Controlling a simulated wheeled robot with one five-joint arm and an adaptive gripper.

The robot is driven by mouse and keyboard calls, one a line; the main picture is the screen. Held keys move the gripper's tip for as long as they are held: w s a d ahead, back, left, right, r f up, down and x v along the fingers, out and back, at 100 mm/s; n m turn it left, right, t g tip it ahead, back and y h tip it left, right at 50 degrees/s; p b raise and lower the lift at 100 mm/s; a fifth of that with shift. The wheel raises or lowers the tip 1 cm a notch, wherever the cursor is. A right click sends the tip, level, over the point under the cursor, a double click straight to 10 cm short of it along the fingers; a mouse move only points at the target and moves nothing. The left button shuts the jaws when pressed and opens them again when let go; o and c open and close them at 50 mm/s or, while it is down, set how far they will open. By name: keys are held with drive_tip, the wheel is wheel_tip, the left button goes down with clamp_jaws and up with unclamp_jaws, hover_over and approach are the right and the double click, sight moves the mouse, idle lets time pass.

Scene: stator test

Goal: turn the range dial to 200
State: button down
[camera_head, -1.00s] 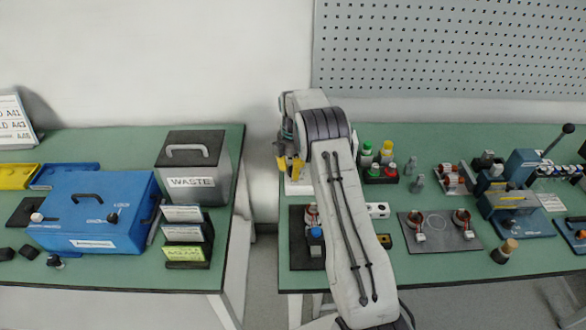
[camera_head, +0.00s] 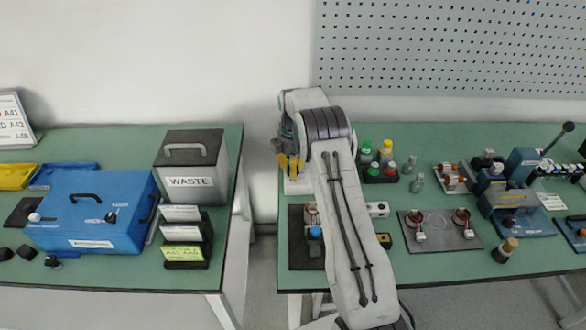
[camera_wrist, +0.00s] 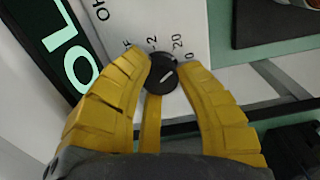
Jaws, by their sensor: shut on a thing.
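My gripper (camera_wrist: 165,72) is shut on the black range dial (camera_wrist: 158,85), its yellow fingers on either side of the knob. The dial sits on the white face of a meter (camera_wrist: 125,18) with the printed marks 2, 20 and a partly hidden mark ending in 0. The dial's short white line slants up and right, roughly towards that partly hidden mark; the exact setting is unclear. A dark display with green characters (camera_wrist: 62,55) is at the left. In the head view my gripper (camera_head: 289,166) is over the white meter (camera_head: 298,187), mostly hidden by my arm.
A dark mat with copper coil parts (camera_head: 470,243) lies farther right. The WASTE bin (camera_head: 190,165) and blue box (camera_head: 90,215) stand on the left table, across a gap.

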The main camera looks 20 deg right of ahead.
drive_tip(key=shift+a+f+m+b, duration=0.15)
drive_tip(key=shift+m+b, duration=0.15)
drive_tip(key=shift+m, duration=1.5)
drive_tip(key=c, duration=1.1)
unclamp_jaws()
drive_tip(key=shift+w+a, duration=0.1)
drive_tip(key=shift+a, duration=0.05)
drive_tip(key=shift+o, duration=1.2)
drive_tip(key=shift+r, duration=0.2)
wheel_tip(320, 180, up, 12)
drive_tip(key=shift+f, duration=0.1)
